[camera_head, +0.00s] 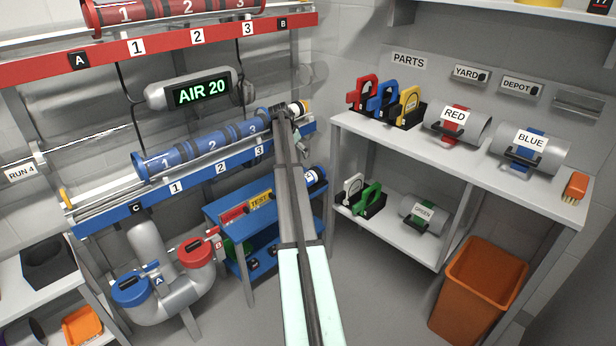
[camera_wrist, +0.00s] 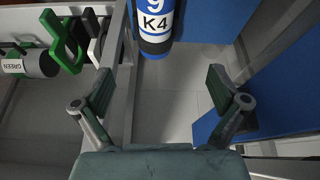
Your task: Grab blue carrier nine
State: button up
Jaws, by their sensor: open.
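Blue carrier nine (camera_wrist: 155,25) is at the top middle of the wrist view, cut off by the top edge.
The blue cart (camera_head: 226,213) stands under the blue tube rack (camera_head: 188,189). On the right is a shelf unit (camera_head: 400,226) with a green carrier and hooks on its lower shelf. An orange bin (camera_head: 478,300) stands on the floor. Shelf posts and blue panels flank my gripper.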

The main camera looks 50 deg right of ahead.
jog(key=m+b, duration=0.1)
send_near(307, 174)
jog(key=x, duration=0.6)
jog(key=shift+w+d+f, duration=0.2)
jog(key=shift+d, duration=0.05)
jog(key=shift+s+b+x, duration=0.1)
jog(key=shift+b+x, duration=0.1)
jog(key=shift+x, duration=1.4)
jog(key=shift+s+b+x, duration=0.15)
jog(key=shift+b+x, duration=0.05)
jog(key=shift+x, duration=1.4)
jog(key=c, duration=1.4)
